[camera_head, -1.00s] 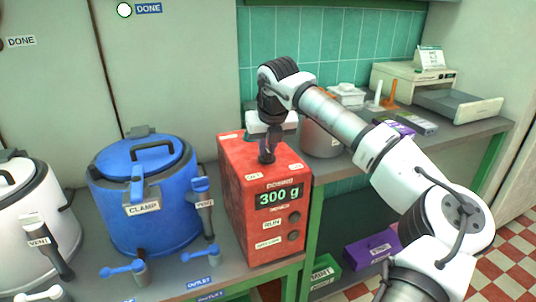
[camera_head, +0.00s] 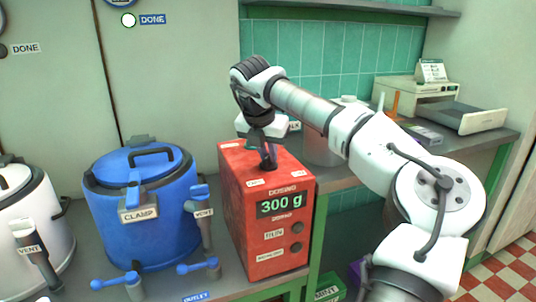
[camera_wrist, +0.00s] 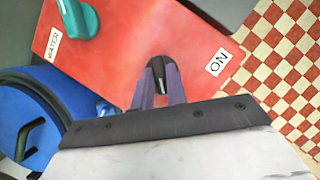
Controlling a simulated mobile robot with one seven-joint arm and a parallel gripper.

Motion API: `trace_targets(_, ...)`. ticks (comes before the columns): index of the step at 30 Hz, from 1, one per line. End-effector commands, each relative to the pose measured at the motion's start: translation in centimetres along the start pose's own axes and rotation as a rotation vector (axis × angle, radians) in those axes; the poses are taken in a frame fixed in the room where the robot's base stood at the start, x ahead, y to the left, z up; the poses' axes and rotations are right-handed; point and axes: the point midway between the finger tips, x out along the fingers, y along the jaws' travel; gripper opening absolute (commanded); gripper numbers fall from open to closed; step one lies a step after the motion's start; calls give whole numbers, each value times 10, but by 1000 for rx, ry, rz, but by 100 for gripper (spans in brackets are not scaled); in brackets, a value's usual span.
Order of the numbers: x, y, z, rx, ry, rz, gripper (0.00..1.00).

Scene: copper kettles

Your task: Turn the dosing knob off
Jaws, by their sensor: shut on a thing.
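The red dosing box (camera_head: 240,205) stands on the counter with "300 g" on its front display (camera_head: 280,204). My gripper (camera_head: 268,166) points down at the top of the box. In the wrist view its purple fingers (camera_wrist: 160,82) are shut around a dark knob (camera_wrist: 161,66) with a pale pointer line. An "ON" label (camera_wrist: 219,62) lies to the right of that knob. A teal knob (camera_wrist: 77,18) sits at upper left beside a "WATER" label (camera_wrist: 54,43). No "OFF" label is legible in the wrist view.
A blue kettle (camera_head: 150,220) with a clamp and valve handles stands left of the box, close to it. A white kettle (camera_head: 22,220) is at the far left. A grey-white machine with a tray (camera_head: 480,117) stands on the back right counter.

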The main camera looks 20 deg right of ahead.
Motion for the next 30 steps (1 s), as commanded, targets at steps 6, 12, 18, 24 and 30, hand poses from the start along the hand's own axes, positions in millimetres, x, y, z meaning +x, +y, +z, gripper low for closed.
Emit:
trace_targets(6,-1,0,0,18,0,-6,0)
trace_targets(12,-1,0,0,18,0,-6,0)
trace_targets(18,-1,0,0,17,0,-6,28)
trace_targets(24,0,0,0,16,0,-6,36)
trace_targets(30,-3,0,0,16,-1,-6,36)
